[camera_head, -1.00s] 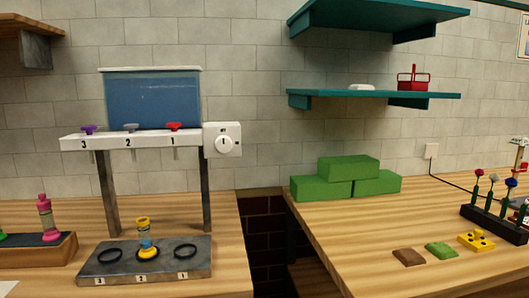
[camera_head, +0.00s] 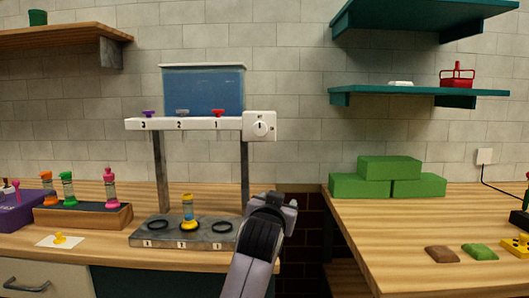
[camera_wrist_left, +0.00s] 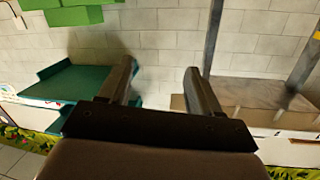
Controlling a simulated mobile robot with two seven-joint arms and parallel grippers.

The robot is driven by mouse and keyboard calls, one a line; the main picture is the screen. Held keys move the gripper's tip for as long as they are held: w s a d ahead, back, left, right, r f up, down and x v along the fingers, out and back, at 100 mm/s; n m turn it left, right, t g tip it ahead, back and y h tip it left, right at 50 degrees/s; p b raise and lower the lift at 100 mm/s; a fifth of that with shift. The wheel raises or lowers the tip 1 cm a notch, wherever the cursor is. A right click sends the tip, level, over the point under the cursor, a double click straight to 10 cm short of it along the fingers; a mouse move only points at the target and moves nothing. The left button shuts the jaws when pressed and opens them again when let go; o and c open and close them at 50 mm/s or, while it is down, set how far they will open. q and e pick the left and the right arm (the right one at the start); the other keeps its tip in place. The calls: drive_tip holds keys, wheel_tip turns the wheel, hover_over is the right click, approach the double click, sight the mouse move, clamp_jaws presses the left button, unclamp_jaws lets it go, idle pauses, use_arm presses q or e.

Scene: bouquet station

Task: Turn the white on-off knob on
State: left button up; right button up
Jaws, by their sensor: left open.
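The white round knob (camera_head: 263,128) sits on a white box at the right end of the dispenser rail (camera_head: 200,124). It has a dark, roughly upright mark on its face; the small lettering above it is too small to read. My left gripper (camera_head: 279,203) is below and slightly right of the knob, apart from it, in front of the gap between the two tables. In the left wrist view the two fingers (camera_wrist_left: 160,70) are spread with nothing between them; the knob is not clearly visible there. My right gripper is not in view.
A grey base (camera_head: 165,240) with rings and a small yellow-topped vial (camera_head: 188,210) stands under the rail, left of my gripper. Green blocks (camera_head: 390,188) lie on the right table. Teal shelves (camera_head: 420,97) jut from the wall at upper right. The wall between is bare.

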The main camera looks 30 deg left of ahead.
sight(259, 128)
use_arm(q)
drive_tip(key=s+a+r+n+y+b, duration=0.1)
drive_tip(key=s+r+n+y, duration=0.1)
drive_tip(key=r, duration=0.6)
drive_tip(key=s+a+r+n+y+b, duration=0.1)
drive_tip(key=a+r+n, duration=0.1)
drive_tip(key=r, duration=0.6)
drive_tip(key=x, duration=0.5)
drive_tip(key=shift+r, duration=0.1)
drive_tip(key=shift+p+x, duration=0.35)
drive_tip(key=shift+x, duration=0.6)
drive_tip(key=shift+c, duration=0.3)
drive_tip(key=c, duration=1)
